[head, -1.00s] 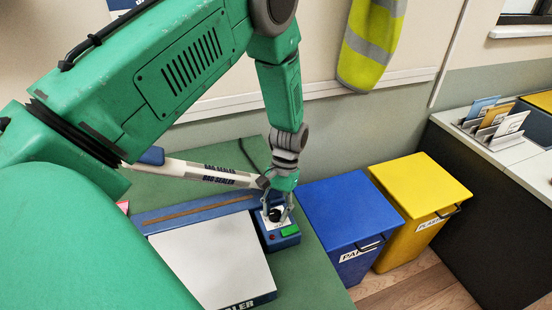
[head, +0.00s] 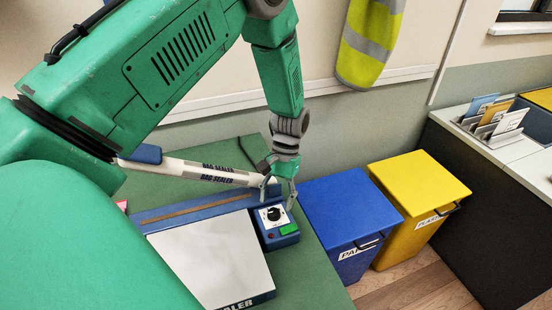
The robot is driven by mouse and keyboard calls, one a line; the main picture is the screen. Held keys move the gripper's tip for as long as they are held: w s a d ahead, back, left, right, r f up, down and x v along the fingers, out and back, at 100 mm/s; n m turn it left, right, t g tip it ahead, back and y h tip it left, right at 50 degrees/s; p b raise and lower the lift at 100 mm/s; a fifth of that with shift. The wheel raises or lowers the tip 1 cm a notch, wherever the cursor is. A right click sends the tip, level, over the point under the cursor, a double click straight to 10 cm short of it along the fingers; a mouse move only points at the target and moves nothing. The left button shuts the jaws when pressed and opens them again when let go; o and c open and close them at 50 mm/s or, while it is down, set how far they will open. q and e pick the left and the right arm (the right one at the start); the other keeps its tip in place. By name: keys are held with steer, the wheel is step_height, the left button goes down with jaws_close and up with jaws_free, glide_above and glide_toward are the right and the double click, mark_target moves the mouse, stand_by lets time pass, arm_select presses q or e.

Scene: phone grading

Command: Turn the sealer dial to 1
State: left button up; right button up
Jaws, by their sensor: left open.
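The bag sealer (head: 212,262) lies on a green table, with its white top plate and its white arm labelled "BAG SEALER" (head: 195,172) raised at a slant. Its blue control box (head: 284,241) at the right end bears a black dial (head: 274,214) on a white scale, a green display and a red button. The scale numbers are too small to read. My left gripper (head: 277,204) is open just above the dial, its fingers spread to either side of it and apart from it as far as I can tell. My right gripper is not in view.
A blue lidded bin (head: 350,217) and a yellow lidded bin (head: 420,187) stand right of the green table (head: 315,285). A counter with a card rack (head: 493,122) is at far right. A hi-vis vest (head: 369,42) hangs on the wall.

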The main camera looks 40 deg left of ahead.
arm_select(q)
steer(key=v, duration=0.9)
steer(key=shift+f, duration=0.1)
